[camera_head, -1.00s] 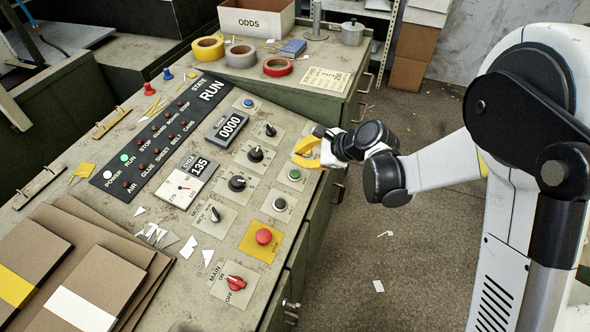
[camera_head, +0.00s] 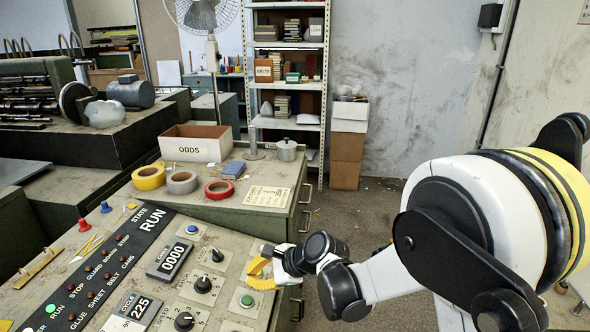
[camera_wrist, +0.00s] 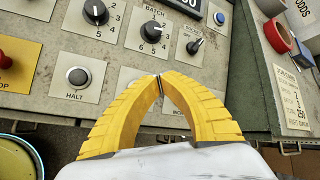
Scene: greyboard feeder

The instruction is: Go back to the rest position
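My gripper (camera_head: 258,274) is over the right edge of the control panel, close to the green button (camera_head: 247,301). In the wrist view my gripper's two yellow fingers (camera_wrist: 160,84) meet at the tips with nothing between them. In the wrist view the HALT button (camera_wrist: 78,76) and several black knobs (camera_wrist: 151,32) lie beyond the fingers.
A green cabinet (camera_head: 295,200) behind the panel carries the ODDS box (camera_head: 195,143), tape rolls (camera_head: 183,182) and a lidded pot (camera_head: 287,149). A shelf rack (camera_head: 291,123), stacked cartons (camera_head: 346,160) and a fan (camera_head: 205,15) stand farther back. Open floor (camera_head: 368,215) lies right of the cabinet.

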